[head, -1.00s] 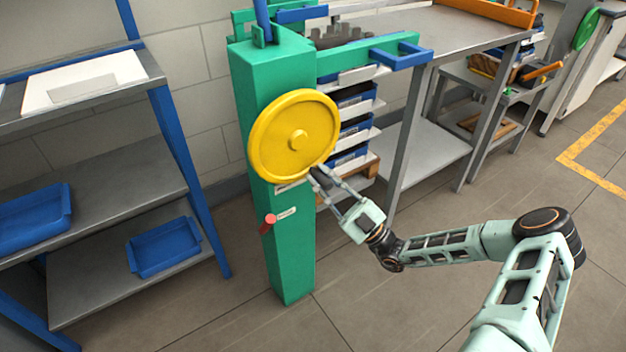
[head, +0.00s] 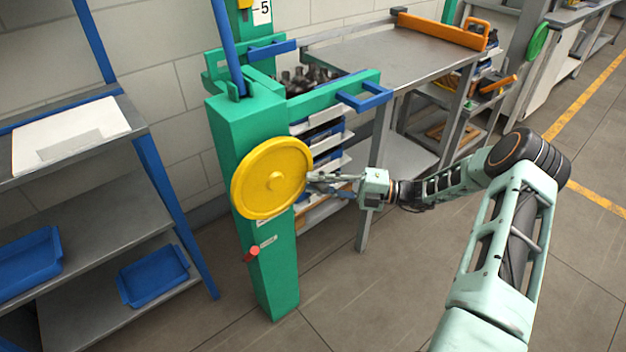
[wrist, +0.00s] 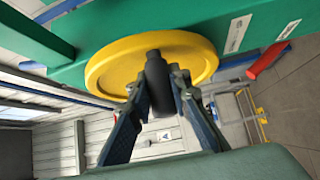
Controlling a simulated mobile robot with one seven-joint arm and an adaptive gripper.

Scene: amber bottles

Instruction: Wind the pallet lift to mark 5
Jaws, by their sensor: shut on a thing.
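The yellow handwheel (head: 272,178) is mounted on the green column (head: 268,275) of the pallet lift. Its black handle (wrist: 158,84) stands out from the wheel near the rim. My gripper (head: 316,181) is at the wheel's right side in the head view. In the wrist view my gripper (wrist: 158,92) is shut on the handle, one finger on each side. A label marked 5 (head: 262,12) shows at the top edge, with a yellow piece (head: 245,4) beside it. The rest of the scale is out of view.
A red knob (head: 254,252) sticks out of the column below the wheel. Dark bottles (head: 305,78) stand behind the green arm (head: 330,97). A shelf (head: 105,205) with blue trays stands left; a steel table (head: 385,52) stands behind right.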

